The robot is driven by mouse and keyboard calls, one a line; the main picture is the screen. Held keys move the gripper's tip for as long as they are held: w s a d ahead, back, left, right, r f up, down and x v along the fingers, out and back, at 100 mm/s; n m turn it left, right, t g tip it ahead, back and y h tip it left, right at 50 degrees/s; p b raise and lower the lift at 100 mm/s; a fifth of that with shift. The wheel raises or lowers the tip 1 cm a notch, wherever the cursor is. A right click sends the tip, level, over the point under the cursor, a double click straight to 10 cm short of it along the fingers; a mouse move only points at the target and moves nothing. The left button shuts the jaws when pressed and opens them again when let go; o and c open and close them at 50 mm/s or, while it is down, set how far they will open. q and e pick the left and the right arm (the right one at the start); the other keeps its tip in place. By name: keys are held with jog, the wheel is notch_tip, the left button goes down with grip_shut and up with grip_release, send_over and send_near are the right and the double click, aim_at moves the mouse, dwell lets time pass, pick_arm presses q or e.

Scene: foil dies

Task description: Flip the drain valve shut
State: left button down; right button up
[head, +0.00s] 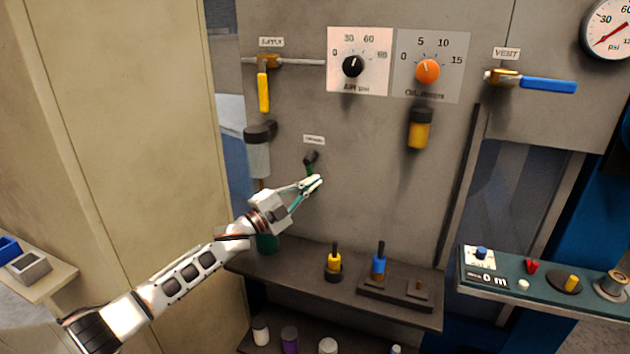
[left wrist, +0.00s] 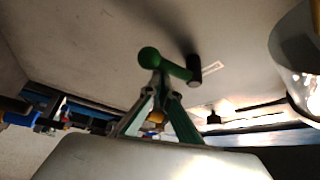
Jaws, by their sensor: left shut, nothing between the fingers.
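The drain valve (head: 310,159) is on the grey panel below a small label (head: 314,140) too small to read. It has a dark hub and a short green handle that hangs down in the head view. In the left wrist view the green handle (left wrist: 172,68) runs from the dark hub (left wrist: 194,70) to a round knob. My left gripper (head: 317,182) is shut and empty, its fingertips just below the handle. In the left wrist view the fingertips (left wrist: 163,90) are close to the knob; I cannot tell whether they touch. My right gripper is not in view.
A filter bowl (head: 258,155) hangs left of the valve. The supply valve's yellow handle (head: 263,92) points down; the vent valve's blue handle (head: 548,85) points right. Below is a dark shelf (head: 300,275) with yellow and blue plungers. The panel right of my gripper is clear.

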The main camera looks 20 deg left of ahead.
pick_arm(q)
jog(key=shift+a+f, duration=0.15)
jog(key=shift+a, duration=0.3)
jog(key=shift+w+a, duration=0.1)
jog(key=shift+a, duration=0.15)
dwell(0.3)
